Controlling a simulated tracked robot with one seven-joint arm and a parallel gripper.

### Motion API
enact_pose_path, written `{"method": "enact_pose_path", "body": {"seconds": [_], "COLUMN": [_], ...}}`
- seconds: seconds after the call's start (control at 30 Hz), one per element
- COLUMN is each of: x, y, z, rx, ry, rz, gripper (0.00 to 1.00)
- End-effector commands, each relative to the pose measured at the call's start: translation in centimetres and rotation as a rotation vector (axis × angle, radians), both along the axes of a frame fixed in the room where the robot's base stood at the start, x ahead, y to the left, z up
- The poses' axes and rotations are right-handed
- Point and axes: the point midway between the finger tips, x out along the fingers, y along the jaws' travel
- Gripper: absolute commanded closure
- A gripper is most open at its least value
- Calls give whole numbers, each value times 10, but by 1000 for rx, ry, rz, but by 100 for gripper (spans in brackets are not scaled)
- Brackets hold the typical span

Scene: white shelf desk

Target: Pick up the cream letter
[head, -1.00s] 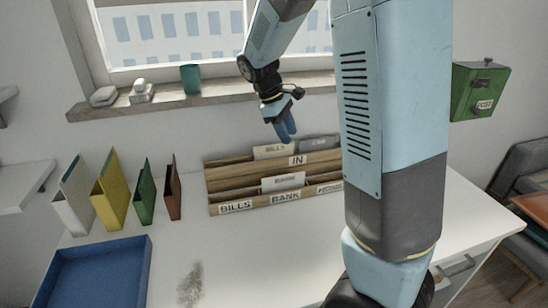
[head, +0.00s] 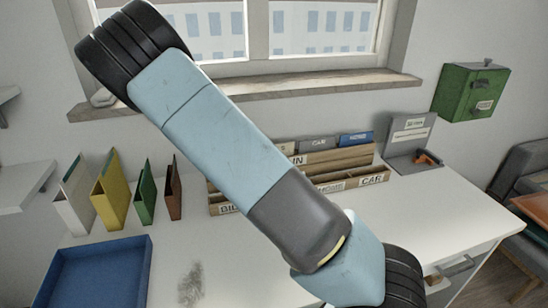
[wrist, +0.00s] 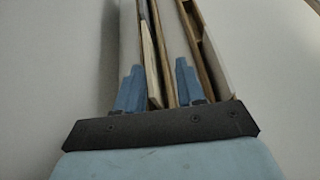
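The cream letter (head: 287,148) shows only as a small piece in the back row of the wooden letter sorter (head: 350,158) in the head view; my arm covers the rest. My gripper is hidden in the head view. In the wrist view my gripper (wrist: 158,66) has its two blue fingers apart, pointing at the sorter's upright boards. A thin pale cream edge (wrist: 151,72) stands between the fingers, nearer the left one, beside a wooden board. I cannot tell whether it touches a finger. It looks like the cream letter, but its face is not readable.
A grey letter (head: 318,143) and a blue letter (head: 356,139) stand in the sorter's back row. A grey stand (head: 408,140) is to the right, a green post box (head: 470,92) on the wall. Folders (head: 108,190) and a blue tray (head: 98,275) are left.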

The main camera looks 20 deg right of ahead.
Motion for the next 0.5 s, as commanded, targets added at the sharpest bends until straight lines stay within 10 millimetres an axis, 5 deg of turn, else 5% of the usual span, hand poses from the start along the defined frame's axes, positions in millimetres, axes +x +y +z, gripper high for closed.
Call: {"method": "enact_pose_path", "body": {"seconds": [0.27,0.5], "x": [10,10], "y": [13,-5], "z": [-4,-12], "rx": [-76,-80], "ry": [33,35], "rz": [52,53], "gripper": [62,62]}}
